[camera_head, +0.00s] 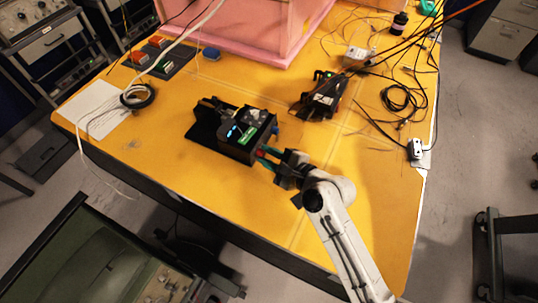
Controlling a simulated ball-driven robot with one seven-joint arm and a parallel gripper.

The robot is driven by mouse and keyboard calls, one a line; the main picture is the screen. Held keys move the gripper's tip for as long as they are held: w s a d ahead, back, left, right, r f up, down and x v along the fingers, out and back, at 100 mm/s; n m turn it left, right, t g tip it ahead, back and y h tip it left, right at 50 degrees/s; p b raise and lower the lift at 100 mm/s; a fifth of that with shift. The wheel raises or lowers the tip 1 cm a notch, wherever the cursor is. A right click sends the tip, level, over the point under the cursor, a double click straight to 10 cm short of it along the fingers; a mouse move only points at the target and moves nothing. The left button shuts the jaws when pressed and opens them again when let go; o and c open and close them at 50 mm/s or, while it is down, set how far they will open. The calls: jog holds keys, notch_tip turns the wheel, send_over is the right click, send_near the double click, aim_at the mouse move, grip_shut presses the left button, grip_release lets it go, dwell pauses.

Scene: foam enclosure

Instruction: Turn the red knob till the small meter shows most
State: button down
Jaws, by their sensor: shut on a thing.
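A black instrument box (245,133) sits near the middle of the yellow table. A small lit bluish display (233,131), perhaps the meter, shows on its top; its reading is too small to make out. My gripper (268,157) reaches in from the right and is shut at the box's near right side. A bit of red shows between the fingertips, which fits the red knob (262,152), mostly hidden by the fingers. A blue knob (275,130) stands out from the box's right side, apart from my gripper.
A second black device (320,95) with a green light stands behind to the right. Loose cables (400,98) lie at the right. A pink foam enclosure (245,30) stands at the back. A white sheet (98,108) and a black tape roll (137,96) lie left. The front table strip is clear.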

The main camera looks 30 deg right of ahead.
jog(key=shift+a+f+n+t+b, duration=0.15)
jog(key=shift+n+t+b, duration=0.2)
jog(key=shift+n, duration=0.45)
jog(key=c, duration=0.9)
grip_release()
jog(key=b+v, duration=0.2)
jog(key=v, duration=0.7)
jog(key=shift+s, duration=0.35)
jog(key=shift+s+r, duration=0.3)
jog(key=shift+s, duration=0.3)
